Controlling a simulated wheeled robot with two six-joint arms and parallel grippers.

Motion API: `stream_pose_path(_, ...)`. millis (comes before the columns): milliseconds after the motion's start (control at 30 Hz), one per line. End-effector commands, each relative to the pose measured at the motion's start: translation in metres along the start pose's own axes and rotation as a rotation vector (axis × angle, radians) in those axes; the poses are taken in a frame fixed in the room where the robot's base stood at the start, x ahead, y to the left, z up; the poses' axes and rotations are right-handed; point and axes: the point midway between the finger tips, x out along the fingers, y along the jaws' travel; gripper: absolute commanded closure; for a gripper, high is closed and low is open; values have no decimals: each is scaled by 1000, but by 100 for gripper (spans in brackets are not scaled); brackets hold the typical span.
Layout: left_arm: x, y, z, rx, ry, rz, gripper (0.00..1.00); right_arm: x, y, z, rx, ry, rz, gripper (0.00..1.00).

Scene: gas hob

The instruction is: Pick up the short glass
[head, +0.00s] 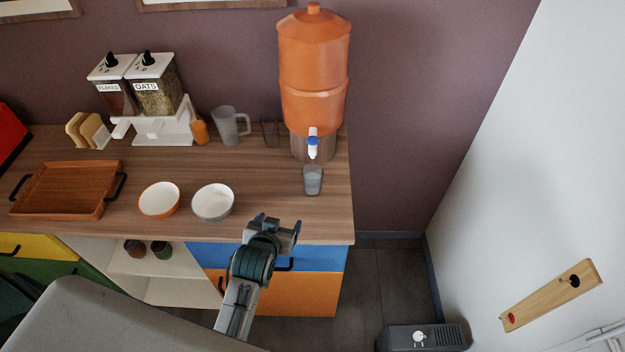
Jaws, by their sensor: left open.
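A short clear glass (313,180) stands upright on the wooden counter, below the blue-and-white tap of the orange water dispenser (313,75). It looks partly filled with something pale. A second, darker clear glass (270,132) stands farther back, left of the dispenser. My left gripper (278,222) is open and empty in front of the counter's front edge. It is nearer than the short glass and to its left, clearly apart from it. My right gripper is not in view.
On the counter (320,225) stand a white bowl (213,202), an orange-rimmed bowl (159,200), a wooden tray (68,190), a clear pitcher (229,126) and a cereal dispenser (155,90). The counter between the short glass and the front edge is clear.

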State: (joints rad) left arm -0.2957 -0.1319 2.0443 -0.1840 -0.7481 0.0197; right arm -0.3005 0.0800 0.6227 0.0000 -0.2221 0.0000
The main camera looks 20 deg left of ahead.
Motion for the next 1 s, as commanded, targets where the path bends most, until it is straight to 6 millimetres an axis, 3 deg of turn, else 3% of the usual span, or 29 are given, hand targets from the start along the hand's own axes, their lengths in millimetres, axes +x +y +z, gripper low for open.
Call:
stream_pose_path(100, 22, 22, -32, -23, 132, 6, 21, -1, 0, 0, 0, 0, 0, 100)
stream_pose_path(267, 37, 42, -57, -35, 249, 13, 21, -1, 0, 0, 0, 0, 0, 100)
stream_pose_path(633, 83, 46, -71, -35, 278, 14, 21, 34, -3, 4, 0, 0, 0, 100)
stream_pose_path(867, 96, 46, -76, -36, 274, 14, 21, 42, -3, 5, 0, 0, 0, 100)
stream_pose_path(1000, 109, 48, -78, -36, 277, 14, 21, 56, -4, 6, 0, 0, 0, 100)
